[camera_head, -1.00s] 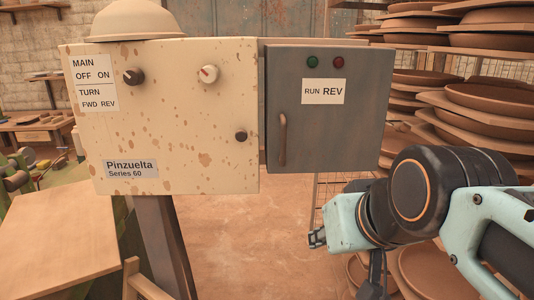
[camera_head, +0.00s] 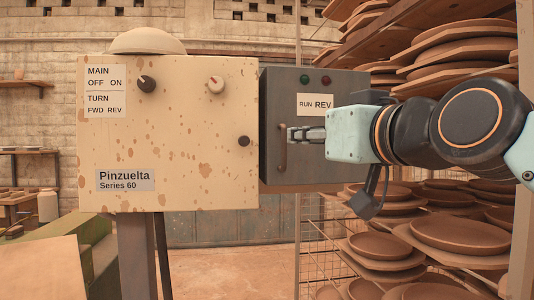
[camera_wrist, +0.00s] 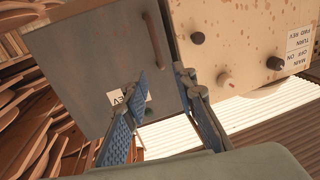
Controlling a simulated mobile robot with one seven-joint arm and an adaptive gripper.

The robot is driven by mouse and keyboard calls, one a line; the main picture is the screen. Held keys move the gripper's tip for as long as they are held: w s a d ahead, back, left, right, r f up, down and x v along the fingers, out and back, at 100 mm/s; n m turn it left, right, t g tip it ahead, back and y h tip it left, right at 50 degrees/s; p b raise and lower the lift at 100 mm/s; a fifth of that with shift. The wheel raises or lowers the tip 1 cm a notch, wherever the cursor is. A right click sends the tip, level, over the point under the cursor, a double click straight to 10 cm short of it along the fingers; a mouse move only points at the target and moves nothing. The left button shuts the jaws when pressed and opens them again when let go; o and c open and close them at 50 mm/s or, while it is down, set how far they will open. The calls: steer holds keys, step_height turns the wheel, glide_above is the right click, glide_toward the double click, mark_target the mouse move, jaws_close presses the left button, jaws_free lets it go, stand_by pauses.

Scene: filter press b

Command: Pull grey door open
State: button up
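The grey door (camera_head: 307,168) is the front of the grey box to the right of the cream panel. It looks shut. Its vertical bar handle (camera_head: 282,155) is near the door's left edge, and the handle also shows in the wrist view (camera_wrist: 154,40). My gripper (camera_head: 290,134) is in front of the door, its fingertips close to the upper part of the handle in the head view. In the wrist view my gripper (camera_wrist: 160,82) has its two fingers apart with nothing between them, and the handle lies beyond the tips. I cannot tell any contact.
The cream panel (camera_head: 170,150) with knobs stands left of the door. Red and green lamps (camera_head: 315,79) sit above the RUN REV label (camera_head: 315,104). Racks of clay plates (camera_head: 455,235) fill the right side, behind and below my arm.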

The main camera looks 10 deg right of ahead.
mark_target(285, 137)
steer(key=w, duration=0.3)
steer(key=w+a, duration=0.1)
steer(key=w, duration=0.3)
steer(key=w+a, duration=0.1)
steer(key=w, duration=0.2)
steer(key=shift+w, duration=0.3)
steer(key=shift+c, duration=0.4)
jaws_close()
